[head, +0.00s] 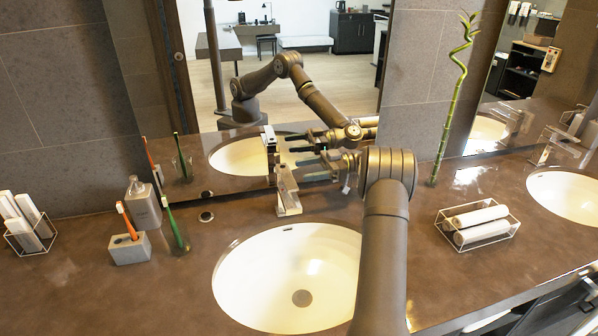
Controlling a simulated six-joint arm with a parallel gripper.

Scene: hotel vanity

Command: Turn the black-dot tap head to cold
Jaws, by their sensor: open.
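The metal tap (288,192) stands upright behind the left sink, near the mirror. Its head is at the top, and I cannot make out a black dot on it. My gripper (306,167) is open, with its dark fingers pointing left toward the upper part of the tap, just to its right. Whether a finger touches the tap head is too small to tell. My arm comes in from the front, over the right side of the sink.
The left sink (258,290) lies below the tap. A toothbrush holder (130,249), a soap bottle (144,204) and a green toothbrush (176,232) stand to the left. A wire basket of rolled towels (478,222) and a bamboo stalk (447,130) are to the right. The mirror is close behind.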

